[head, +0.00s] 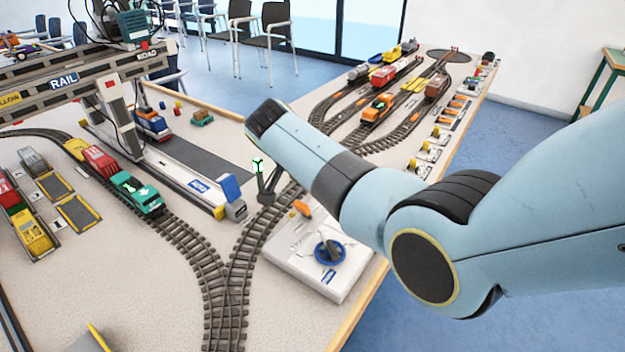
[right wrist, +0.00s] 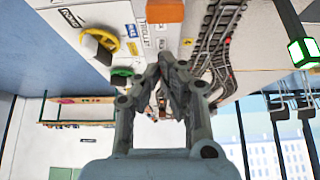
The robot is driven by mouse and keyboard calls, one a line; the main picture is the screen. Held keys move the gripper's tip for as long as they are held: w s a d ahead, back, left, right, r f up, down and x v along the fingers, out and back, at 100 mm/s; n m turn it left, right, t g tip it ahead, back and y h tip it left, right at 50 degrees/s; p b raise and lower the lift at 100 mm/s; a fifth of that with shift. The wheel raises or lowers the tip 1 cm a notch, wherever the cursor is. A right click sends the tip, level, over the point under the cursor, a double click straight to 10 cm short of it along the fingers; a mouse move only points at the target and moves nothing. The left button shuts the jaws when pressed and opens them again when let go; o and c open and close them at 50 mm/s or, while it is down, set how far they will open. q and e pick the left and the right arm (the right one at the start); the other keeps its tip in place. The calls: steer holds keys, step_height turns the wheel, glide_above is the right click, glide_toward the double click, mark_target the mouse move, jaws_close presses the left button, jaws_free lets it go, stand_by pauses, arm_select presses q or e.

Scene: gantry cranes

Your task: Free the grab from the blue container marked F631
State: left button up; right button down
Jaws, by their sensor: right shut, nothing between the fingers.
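I cannot make out the blue container marked F631 or the grab in either view. The rail gantry crane (head: 62,82) stands over the tracks at the left of the head view, and its upper part is cut off. A white control box (head: 310,262) with a blue round knob (head: 331,251) and an orange lever (head: 302,208) sits at the table's near right. My right arm reaches in from the right above it. My right gripper (right wrist: 168,65) is shut and empty in the right wrist view. My left gripper is out of view.
A green-lit signal post (head: 257,168) stands beside the control box; its light also shows in the right wrist view (right wrist: 303,50). A train with a green locomotive (head: 137,192) stands on the track. Several wagons and container bays lie at left. The table continues toward the back.

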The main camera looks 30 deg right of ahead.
mark_target(302, 205)
steer(key=v, duration=0.7)
steer(key=shift+r, duration=0.15)
steer(key=c, duration=2)
jaws_free()
steer(key=shift+a, duration=0.1)
